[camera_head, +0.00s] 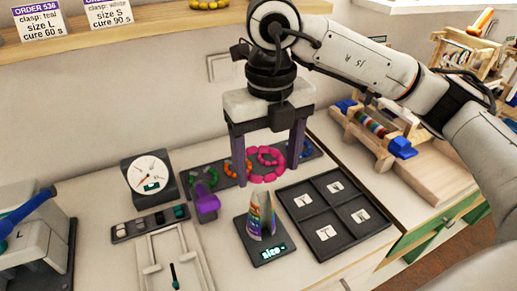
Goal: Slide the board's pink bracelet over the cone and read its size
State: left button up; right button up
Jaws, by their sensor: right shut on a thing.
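The pink bracelet (267,179) is between the two dark fingers of my right gripper (268,182), which is shut on it. It appears above and slightly behind the cone (261,217), apart from it as far as I can tell. The cone stands upright with coloured bands on a black base with a lit display (272,253). The display reads "size" with what looks like a dash. The dark bead board (203,171) lies behind, with green and orange bracelets on it; the gripper hides part of it. My left gripper is not in view.
A black four-compartment tray (318,243) with cards lies right of the cone. A purple device (206,203), a dial gauge (150,180) and a white slotted frame (172,254) stand left. A wooden bead loom (372,130) is at right. A shelf (150,30) runs above.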

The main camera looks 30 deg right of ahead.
jog(key=shift+s+f+b, duration=0.25)
jog(key=shift+f+b, duration=0.05)
jog(key=shift+f, duration=0.5)
pick_arm(q)
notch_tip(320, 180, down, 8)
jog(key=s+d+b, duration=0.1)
jog(key=b, duration=0.7)
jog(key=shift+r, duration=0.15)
pick_arm(e)
notch_tip(320, 180, down, 9)
jog(key=shift+f, duration=0.15)
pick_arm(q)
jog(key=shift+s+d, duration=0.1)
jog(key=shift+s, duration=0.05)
pick_arm(e)
jog(key=o, duration=1.3)
